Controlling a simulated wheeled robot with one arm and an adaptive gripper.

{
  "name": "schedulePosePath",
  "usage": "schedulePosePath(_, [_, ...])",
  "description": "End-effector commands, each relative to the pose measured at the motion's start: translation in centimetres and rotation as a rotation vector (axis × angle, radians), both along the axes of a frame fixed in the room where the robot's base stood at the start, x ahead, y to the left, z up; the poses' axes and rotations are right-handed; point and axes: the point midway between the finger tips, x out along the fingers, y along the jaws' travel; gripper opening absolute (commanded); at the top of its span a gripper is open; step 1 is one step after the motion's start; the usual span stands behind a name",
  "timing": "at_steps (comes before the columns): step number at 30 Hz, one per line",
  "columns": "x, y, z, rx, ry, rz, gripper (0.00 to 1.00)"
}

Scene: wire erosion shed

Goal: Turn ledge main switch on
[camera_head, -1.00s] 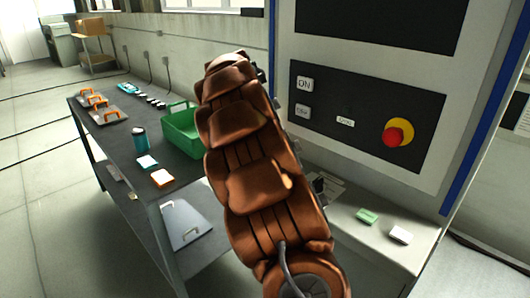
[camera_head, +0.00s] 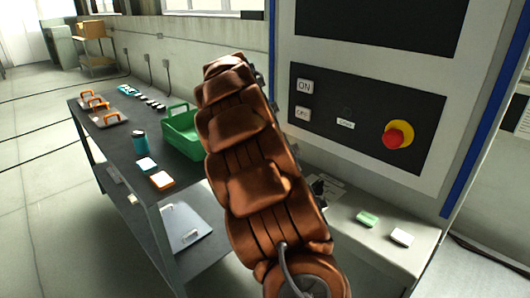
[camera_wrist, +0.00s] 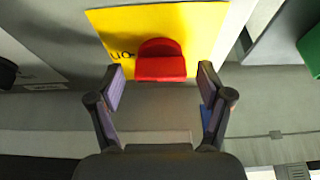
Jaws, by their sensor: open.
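The main switch shows in the wrist view as a red knob (camera_wrist: 160,62) on a yellow plate (camera_wrist: 205,22), with dark markings left of the knob. My gripper (camera_wrist: 160,78) is open, with one finger on each side of the knob's near edge and a gap on both sides. Nothing is between the fingers that they touch. In the head view my brown arm hides the gripper and the switch. The pale ledge (camera_head: 375,250) runs below the machine panel, partly covered by my arm.
The panel has an ON button (camera_head: 305,87), an OFF button (camera_head: 302,113) and a red emergency button (camera_head: 394,138). A green block (camera_head: 367,219) and a white block (camera_head: 401,236) lie on the ledge. A dark table (camera_head: 118,137) with a green crate (camera_head: 184,145) stands left.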

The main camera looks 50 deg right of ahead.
Motion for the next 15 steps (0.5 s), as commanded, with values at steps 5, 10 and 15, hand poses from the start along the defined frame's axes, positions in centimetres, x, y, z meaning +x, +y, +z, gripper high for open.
schedulePosePath(5, [0.0, 0.0, 0.0, 0.000, 0.000, 0.001, 0.79])
schedulePosePath(10, [0.1, 0.2, 0.4, 0.000, -0.001, 0.001, 0.79])
schedulePosePath(15, [0.2, 0.9, 2.5, -0.003, -0.006, 0.004, 0.79])
